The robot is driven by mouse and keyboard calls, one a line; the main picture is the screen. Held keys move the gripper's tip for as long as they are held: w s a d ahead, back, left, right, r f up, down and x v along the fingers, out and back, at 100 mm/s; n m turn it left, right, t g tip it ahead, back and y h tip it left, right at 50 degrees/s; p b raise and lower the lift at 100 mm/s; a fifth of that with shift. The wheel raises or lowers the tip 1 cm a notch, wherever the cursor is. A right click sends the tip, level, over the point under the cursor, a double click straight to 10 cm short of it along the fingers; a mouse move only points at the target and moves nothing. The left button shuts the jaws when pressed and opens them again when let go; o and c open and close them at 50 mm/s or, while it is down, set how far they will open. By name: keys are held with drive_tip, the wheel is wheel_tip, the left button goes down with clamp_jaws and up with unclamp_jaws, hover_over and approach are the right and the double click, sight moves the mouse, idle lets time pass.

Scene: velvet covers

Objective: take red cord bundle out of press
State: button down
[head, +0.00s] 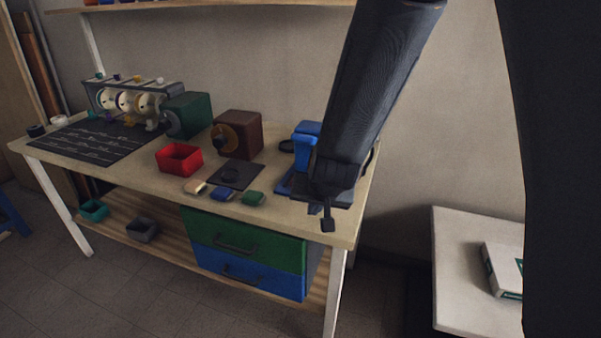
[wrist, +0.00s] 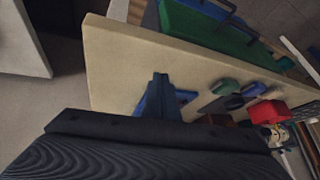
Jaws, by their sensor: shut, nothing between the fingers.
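A blue device (head: 306,141), which looks like the press, stands at the right end of the workbench. My arm and gripper cover much of it, and only its blue top, column and base edge show. My gripper (head: 328,222) hangs in front of it near the bench's front right corner, fingers shut and empty. In the wrist view, blue parts (wrist: 185,97) of this device show beside a narrow dark shape in the middle. I cannot make out a red cord bundle in either view; the inside of the press is hidden.
A red open box (head: 180,158), brown device (head: 238,134) and dark green device (head: 188,115) stand on the workbench (head: 284,212). Small beige, blue and green pieces (head: 253,198) lie along its front edge. Drawers (head: 250,248) are below. A white side table (head: 465,290) stands right.

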drive_tip(key=w+a+t+h, duration=0.1)
drive_tip(key=a, duration=0.1)
drive_tip(key=w+a+m+t+h+p, duration=0.1)
drive_tip(key=w+a, duration=0.1)
drive_tip(key=w+a+t+p, duration=0.1)
drive_tip(key=a+t, duration=0.1)
drive_tip(key=shift+w+a+f+m+h, duration=0.15)
drive_tip(key=shift+a+f+m+h, duration=0.15)
drive_tip(key=shift+a+h, duration=0.1)
drive_tip(key=shift+a+r+t+h+p, duration=0.1)
drive_tip(key=shift+a+t+h+p, duration=0.2)
drive_tip(key=shift+t+h, duration=0.2)
drive_tip(key=shift+s+a+r+m+t+h+p, duration=0.15)
drive_tip(key=shift+s+r+m+t+h+p, duration=0.05)
drive_tip(key=shift+s+t+h, duration=0.3)
drive_tip(key=shift+s+a+r+m+t+h+p, duration=0.1)
drive_tip(key=shift+s+r+m+t+h+p, duration=0.1)
drive_tip(key=shift+s+t+h, duration=0.3)
drive_tip(key=w+d+p, duration=0.1)
drive_tip(key=w, duration=0.2)
drive_tip(key=w+d+p, duration=0.1)
drive_tip(key=w+d, duration=0.1)
drive_tip(key=w, duration=0.2)
drive_tip(key=w+d+p, duration=0.1)
drive_tip(key=w, duration=0.3)
drive_tip(key=shift+w+d, duration=0.15)
drive_tip(key=shift+f, duration=0.9)
